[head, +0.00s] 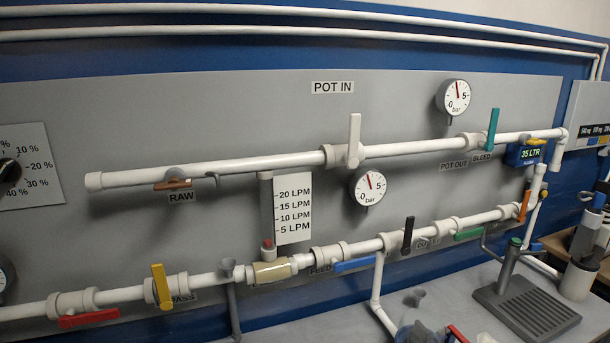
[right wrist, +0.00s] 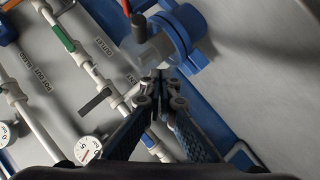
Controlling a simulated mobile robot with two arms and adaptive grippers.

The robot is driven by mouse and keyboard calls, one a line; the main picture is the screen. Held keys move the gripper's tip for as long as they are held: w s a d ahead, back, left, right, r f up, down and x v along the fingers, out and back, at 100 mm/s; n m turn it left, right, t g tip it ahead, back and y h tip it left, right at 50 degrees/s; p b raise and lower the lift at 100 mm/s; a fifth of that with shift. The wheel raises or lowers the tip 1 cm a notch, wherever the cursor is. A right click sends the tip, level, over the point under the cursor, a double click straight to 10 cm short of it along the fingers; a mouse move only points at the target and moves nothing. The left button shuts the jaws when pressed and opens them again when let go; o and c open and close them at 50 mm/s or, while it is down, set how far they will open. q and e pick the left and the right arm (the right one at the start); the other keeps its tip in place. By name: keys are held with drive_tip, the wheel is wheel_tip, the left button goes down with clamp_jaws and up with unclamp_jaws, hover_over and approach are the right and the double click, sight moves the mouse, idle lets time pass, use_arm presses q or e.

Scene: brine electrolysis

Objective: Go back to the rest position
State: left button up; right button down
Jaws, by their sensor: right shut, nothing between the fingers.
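My right gripper (right wrist: 160,78) shows in the right wrist view with its fingers together and nothing between them. Its tips point toward a clear and blue round fitting (right wrist: 165,45); I cannot tell whether they touch it. Behind them is the grey panel with white pipes (right wrist: 38,118). In the head view the pipe panel (head: 230,120) fills most of the picture, and I cannot make out either gripper there. My left gripper is not in view.
A black drip tray with a stand (head: 525,308) is on the bench at the lower right. Valve handles stick out from the pipes, including a white one (head: 354,140) and a teal one (head: 492,128). A white-grey cylinder (head: 580,280) stands at right.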

drive_tip(key=s+a+f+m+g+y, duration=0.1)
drive_tip(key=s+a+f+m+g, duration=0.15)
drive_tip(key=s+f, duration=0.45)
drive_tip(key=s+a+f+m+g, duration=0.15)
drive_tip(key=s+g, duration=0.25)
drive_tip(key=s, duration=0.6)
drive_tip(key=s+a+f+m+g+y, duration=0.1)
drive_tip(key=s+f+m+g, duration=0.3)
drive_tip(key=s, duration=0.5)
wheel_tip(320, 180, down, 33)
drive_tip(key=s+b, duration=0.2)
drive_tip(key=b, duration=0.4)
drive_tip(key=s+d+f+n+g+b, duration=0.1)
drive_tip(key=s+d+f+b, duration=0.2)
drive_tip(key=s+f, duration=1.4)
wheel_tip(320, 180, down, 4)
drive_tip(key=shift+r+h+b, duration=0.15)
drive_tip(key=shift+h+b, duration=0.15)
drive_tip(key=shift+b, duration=0.2)
drive_tip(key=shift+d+g, duration=0.1)
drive_tip(key=shift+g, duration=0.15)
